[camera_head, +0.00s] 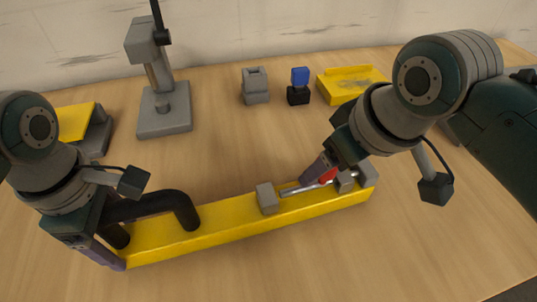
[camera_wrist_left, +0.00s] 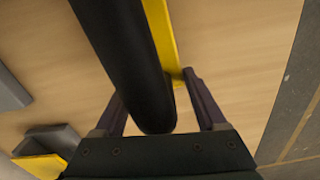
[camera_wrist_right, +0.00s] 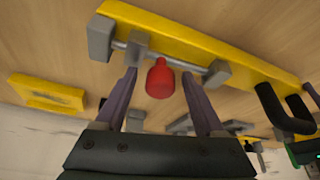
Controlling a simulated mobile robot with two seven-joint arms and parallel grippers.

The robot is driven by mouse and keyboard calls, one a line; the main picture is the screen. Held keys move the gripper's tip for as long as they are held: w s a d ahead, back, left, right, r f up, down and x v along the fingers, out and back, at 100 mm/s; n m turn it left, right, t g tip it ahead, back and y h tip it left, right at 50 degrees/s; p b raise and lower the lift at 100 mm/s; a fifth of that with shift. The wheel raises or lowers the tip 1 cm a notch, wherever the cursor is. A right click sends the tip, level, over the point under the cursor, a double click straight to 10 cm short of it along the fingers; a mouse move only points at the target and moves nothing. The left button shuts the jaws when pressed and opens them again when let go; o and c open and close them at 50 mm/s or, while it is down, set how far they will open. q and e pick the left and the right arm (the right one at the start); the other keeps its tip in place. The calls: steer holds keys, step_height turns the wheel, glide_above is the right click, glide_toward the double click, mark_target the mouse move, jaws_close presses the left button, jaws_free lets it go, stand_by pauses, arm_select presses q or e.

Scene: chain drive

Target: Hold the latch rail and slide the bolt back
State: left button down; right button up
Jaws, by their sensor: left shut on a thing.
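The yellow latch rail (camera_head: 235,222) lies on the table with a black handle (camera_head: 160,202) at its left end. My left gripper (camera_head: 105,252) is shut on the handle; the handle (camera_wrist_left: 125,60) runs between its fingers in the left wrist view. The silver bolt (camera_head: 298,189) passes along the rail's right part between grey blocks (camera_head: 267,198). Its red knob (camera_head: 327,176) sticks up near the right end. My right gripper (camera_wrist_right: 160,95) is open, with the red knob (camera_wrist_right: 160,80) between its fingers and a gap visible on each side.
A grey stand with a post (camera_head: 165,110) is at the back left. A small grey block (camera_head: 255,86), a blue-and-black piece (camera_head: 299,86) and a yellow tray (camera_head: 350,84) stand along the back. The front of the table is clear.

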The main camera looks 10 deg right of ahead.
jaws_close()
stand_by(0.3)
stand_by(1.0)
